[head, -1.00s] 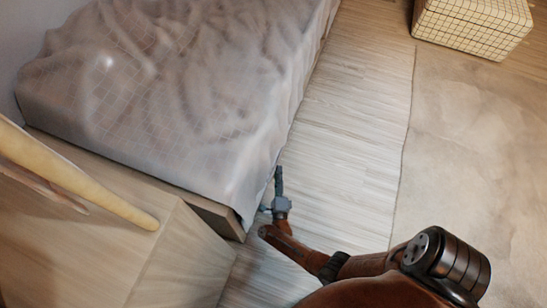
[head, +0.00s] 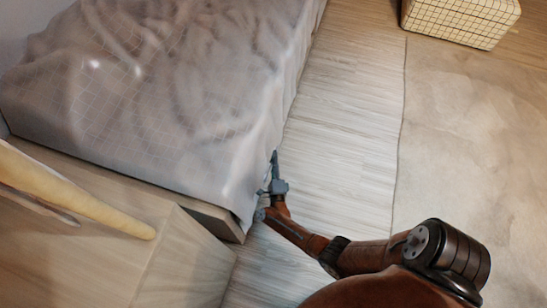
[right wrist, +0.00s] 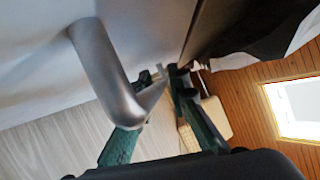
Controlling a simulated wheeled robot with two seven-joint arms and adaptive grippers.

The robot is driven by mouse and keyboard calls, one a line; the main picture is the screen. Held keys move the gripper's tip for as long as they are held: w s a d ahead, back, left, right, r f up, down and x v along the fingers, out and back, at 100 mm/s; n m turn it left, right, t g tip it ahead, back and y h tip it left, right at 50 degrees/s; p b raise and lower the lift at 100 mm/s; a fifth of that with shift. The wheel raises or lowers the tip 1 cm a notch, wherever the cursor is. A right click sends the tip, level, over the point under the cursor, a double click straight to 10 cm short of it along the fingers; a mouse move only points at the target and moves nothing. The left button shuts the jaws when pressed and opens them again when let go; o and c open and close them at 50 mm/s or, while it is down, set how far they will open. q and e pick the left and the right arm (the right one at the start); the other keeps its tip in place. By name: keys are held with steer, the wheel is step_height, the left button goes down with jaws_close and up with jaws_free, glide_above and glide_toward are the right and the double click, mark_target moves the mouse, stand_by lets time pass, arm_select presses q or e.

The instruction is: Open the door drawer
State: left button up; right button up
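The bed (head: 170,90) with a rumpled grey cover fills the left of the head view; its wooden base shows at the near corner (head: 222,222). My right gripper (head: 271,177) is low beside the bed's right side, close to the hanging cover. In the right wrist view a curved grey metal handle (right wrist: 105,75) stands out from a pale front (right wrist: 40,55), presumably the drawer. My right gripper's green fingers (right wrist: 167,82) are apart; the handle overlaps the left finger. Whether they touch is unclear. The drawer front is hidden in the head view. My left gripper is out of view.
A wooden cabinet-like piece (head: 190,255) and a pale yellow rounded bar (head: 85,198) are at the near left. A checked box (head: 460,22) stands at the far right. The plank floor (head: 335,120) and rug (head: 470,140) right of the bed are clear.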

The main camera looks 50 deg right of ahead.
jaws_close()
stand_by(0.4)
